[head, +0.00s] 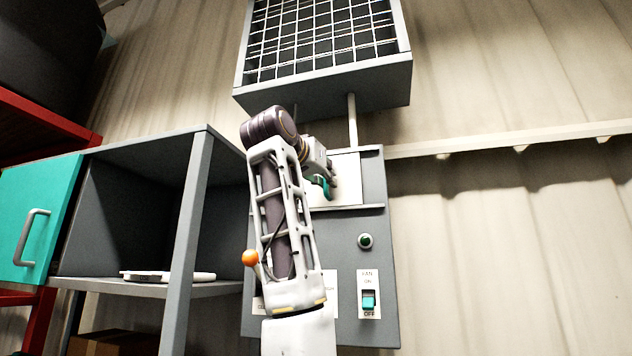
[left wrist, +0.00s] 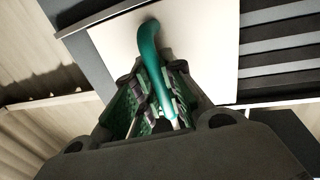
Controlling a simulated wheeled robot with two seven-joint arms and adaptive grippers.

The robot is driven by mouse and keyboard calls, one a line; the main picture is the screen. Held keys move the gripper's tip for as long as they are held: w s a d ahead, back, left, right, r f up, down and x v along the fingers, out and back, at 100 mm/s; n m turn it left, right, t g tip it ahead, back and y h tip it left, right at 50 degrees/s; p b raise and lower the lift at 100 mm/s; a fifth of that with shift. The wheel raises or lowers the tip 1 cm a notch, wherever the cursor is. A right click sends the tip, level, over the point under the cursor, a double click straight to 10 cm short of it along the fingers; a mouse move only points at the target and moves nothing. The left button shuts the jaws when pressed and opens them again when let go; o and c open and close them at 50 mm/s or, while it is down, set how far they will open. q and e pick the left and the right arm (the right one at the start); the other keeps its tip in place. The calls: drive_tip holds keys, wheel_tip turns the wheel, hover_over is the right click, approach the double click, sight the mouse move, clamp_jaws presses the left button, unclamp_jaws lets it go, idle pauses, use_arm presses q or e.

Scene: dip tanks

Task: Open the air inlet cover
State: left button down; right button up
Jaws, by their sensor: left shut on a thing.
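The air inlet cover looks to be the pale flat plate (head: 347,182) on the grey wall panel; it also shows in the left wrist view (left wrist: 215,50). A teal handle (left wrist: 148,45) stands out from this plate. My left gripper (head: 322,184) is shut on the handle, and its fingers (left wrist: 152,95) lie on both sides of it in the left wrist view. Dark slats (left wrist: 285,55) show beside the plate in that view. My left arm hides part of the plate and panel in the head view. My right gripper is not in view.
A fan switch (head: 368,300) and a round green button or lamp (head: 365,241) sit on the panel (head: 384,270). An orange knob (head: 250,258) is left of my arm. A grid-faced box (head: 323,88) hangs above. An open grey cabinet (head: 182,235) with a teal door (head: 38,215) stands left.

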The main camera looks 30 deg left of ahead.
use_arm(q)
drive_tip(key=shift+w+d, duration=0.2)
drive_tip(key=shift+d, duration=0.55)
drive_tip(key=shift+w+d, duration=0.15)
drive_tip(key=shift+d, duration=0.6)
drive_tip(key=c, duration=1.5)
unclamp_jaws()
drive_tip(key=shift+s, duration=0.1)
approach(344, 179)
drive_tip(key=s, duration=0.5)
drive_tip(key=shift+s+d, duration=0.2)
drive_tip(key=shift+s, duration=0.15)
